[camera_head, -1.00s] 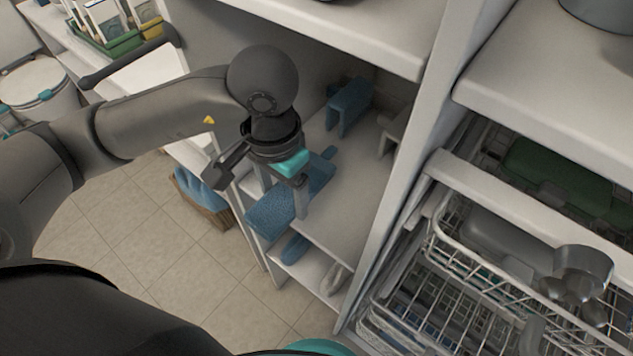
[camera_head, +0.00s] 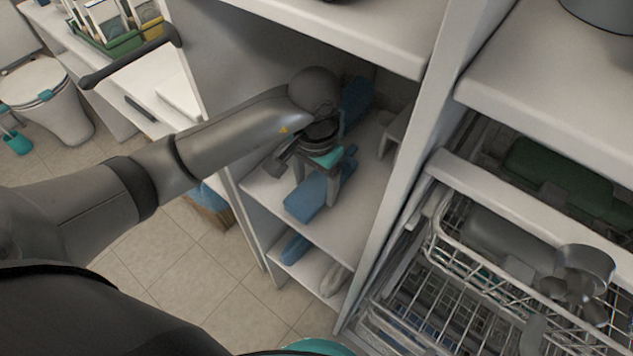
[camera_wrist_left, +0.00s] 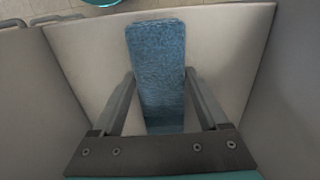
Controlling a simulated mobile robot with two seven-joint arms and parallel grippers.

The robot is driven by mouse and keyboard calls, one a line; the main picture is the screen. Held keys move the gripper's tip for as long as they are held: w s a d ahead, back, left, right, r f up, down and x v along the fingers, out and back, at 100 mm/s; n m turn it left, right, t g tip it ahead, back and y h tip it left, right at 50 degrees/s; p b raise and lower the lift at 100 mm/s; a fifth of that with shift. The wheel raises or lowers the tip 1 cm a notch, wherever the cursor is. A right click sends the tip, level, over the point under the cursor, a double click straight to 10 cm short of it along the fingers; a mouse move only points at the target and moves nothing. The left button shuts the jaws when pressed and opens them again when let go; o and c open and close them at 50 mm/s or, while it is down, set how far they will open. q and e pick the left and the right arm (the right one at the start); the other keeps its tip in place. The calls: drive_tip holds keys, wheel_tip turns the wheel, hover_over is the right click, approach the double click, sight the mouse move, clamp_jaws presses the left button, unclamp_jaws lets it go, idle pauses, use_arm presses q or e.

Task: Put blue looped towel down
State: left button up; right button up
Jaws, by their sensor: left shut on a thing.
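The blue looped towel (camera_head: 304,200) is a long, folded, textured blue piece at the middle shelf (camera_head: 345,215) of the open cabinet. It also shows in the left wrist view (camera_wrist_left: 158,50), running lengthwise between the fingers. My left gripper (camera_head: 318,184) reaches into the cabinet from the left and is shut on the towel, one finger on each side. The towel is low over the shelf board; I cannot tell whether it touches it. My gripper covers part of it in the head view. My right gripper is not in view.
Another blue item (camera_head: 357,98) stands deeper on the same shelf, partly behind my wrist. A lower shelf holds a small blue item (camera_head: 295,248) and a pale one (camera_head: 334,280). Cabinet walls flank the arm. Wire baskets (camera_head: 470,280) with metal ware are at the right.

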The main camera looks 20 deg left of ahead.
use_arm(q)
drive_tip(key=shift+w+f, duration=0.1)
drive_tip(key=shift+w, duration=0.05)
drive_tip(key=shift+f, duration=0.15)
drive_tip(key=o, duration=1.4)
drive_tip(key=shift+o, duration=0.2)
